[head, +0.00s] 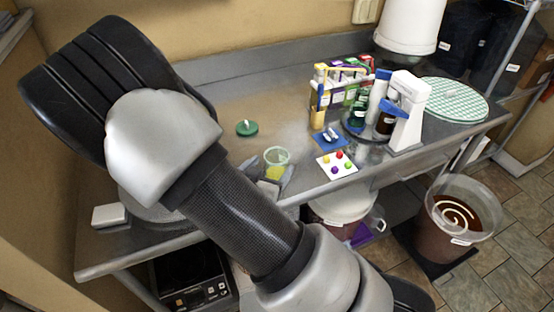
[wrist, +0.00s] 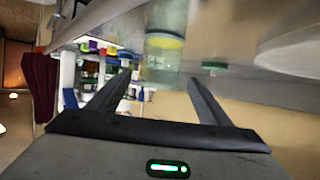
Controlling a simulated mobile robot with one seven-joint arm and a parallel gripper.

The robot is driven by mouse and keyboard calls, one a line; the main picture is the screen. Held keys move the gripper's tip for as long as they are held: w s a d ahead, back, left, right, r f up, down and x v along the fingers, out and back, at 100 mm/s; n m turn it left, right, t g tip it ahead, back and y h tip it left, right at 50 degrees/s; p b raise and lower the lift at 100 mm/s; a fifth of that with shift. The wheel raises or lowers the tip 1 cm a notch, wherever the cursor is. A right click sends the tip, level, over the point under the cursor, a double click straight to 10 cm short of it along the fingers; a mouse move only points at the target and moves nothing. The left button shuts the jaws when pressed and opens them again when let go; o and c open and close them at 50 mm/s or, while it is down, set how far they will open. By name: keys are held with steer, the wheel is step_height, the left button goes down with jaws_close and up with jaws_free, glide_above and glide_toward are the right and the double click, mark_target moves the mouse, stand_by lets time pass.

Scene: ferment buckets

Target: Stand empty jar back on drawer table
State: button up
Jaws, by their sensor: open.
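A clear jar (head: 277,155) with a pale green rim and yellow low in it stands on the grey table (head: 215,85), close to the front edge. No drawer can be made out. My gripper (head: 274,180) is just in front of the jar, partly hidden by my arm. In the wrist view the picture looks upside down, and the jar (wrist: 164,58) appears beyond and between the tips of my open gripper (wrist: 160,80). The fingers appear apart from the jar, with nothing held. A green lid (head: 247,128) lies on the table behind the jar.
Right of the jar are a card with coloured balls (head: 337,165), a blue mat (head: 329,139), a bottle rack (head: 322,95) and a white stand (head: 408,110). A bucket of brown liquid (head: 458,215) stands on the floor. Table behind the lid is clear.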

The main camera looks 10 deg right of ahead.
steer(key=v, duration=0.3)
steer(key=shift+w+a+y, duration=0.15)
steer(key=shift+a+y, duration=0.15)
steer(key=shift+a, duration=0.1)
steer(key=s+a+r+n+g+y, duration=0.2)
steer(key=a+r+y, duration=0.1)
steer(key=r+y, duration=0.3)
steer(key=s+a+r+n+g+y, duration=0.15)
steer(key=a+r+y, duration=0.25)
steer(key=r, duration=0.5)
steer(key=s+d+r+n+g+h, duration=0.1)
steer(key=s+d+r, duration=0.3)
steer(key=s+d, duration=0.2)
steer(key=s+d+r+n+g+h, duration=0.1)
steer(key=s+d+r, duration=0.3)
steer(key=s, duration=0.5)
steer(key=shift+s+d+r+n+h, duration=0.15)
steer(key=shift+s+d+n+h, duration=0.4)
steer(key=shift+d, duration=0.65)
steer(key=shift+w, duration=0.15)
